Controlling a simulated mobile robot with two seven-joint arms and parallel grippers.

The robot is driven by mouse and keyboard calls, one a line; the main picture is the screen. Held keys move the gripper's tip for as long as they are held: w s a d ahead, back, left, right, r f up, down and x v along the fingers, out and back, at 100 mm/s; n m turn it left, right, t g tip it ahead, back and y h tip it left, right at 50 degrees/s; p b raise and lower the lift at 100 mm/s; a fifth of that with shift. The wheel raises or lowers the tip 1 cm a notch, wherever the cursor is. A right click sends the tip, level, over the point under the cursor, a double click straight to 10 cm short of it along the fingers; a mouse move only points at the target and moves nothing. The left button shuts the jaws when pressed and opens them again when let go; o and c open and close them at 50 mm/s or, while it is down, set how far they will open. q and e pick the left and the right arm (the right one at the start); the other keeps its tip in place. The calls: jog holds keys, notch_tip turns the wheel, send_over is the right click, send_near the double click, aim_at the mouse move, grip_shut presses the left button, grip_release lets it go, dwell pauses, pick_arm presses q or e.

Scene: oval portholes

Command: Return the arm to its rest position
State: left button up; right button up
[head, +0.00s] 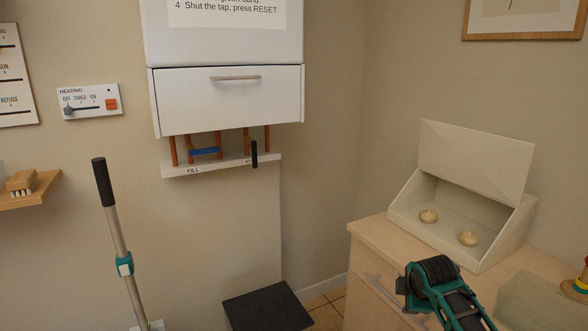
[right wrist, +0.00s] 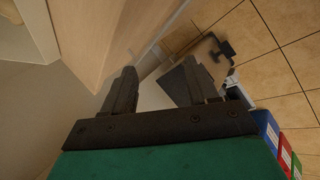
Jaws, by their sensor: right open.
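My right arm (head: 440,290) comes in at the lower right of the head view, in front of the pale wooden cabinet (head: 372,262). In the right wrist view my right gripper (right wrist: 160,88) is open, with its two dark fingers apart and nothing between them. It points down toward the tiled floor, and the cabinet's pale wooden side (right wrist: 95,35) is close at upper left. My left gripper is not in view.
An open cream box (head: 458,240) with two round pieces stands on the cabinet. A white wall unit (head: 230,95) has pipes, a blue handle and a black lever below. Coloured binders (right wrist: 272,135) stand at right.

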jog(key=s+a+f+m+t+y, duration=0.1)
jog(key=s+a+f+m, duration=0.2)
jog(key=s+f, duration=0.4)
jog(key=s+a+f+m+t+y, duration=0.1)
jog(key=s+a+f+m, duration=0.3)
jog(key=s, duration=0.5)
jog(key=s+a+m+t+y, duration=0.1)
jog(key=s+m, duration=0.5)
jog(key=s, duration=0.9)
jog(key=shift+s+a+r+t, duration=0.2)
jog(key=shift+s+a+t, duration=0.2)
jog(key=shift+a+t, duration=0.15)
jog(key=shift+c, duration=0.2)
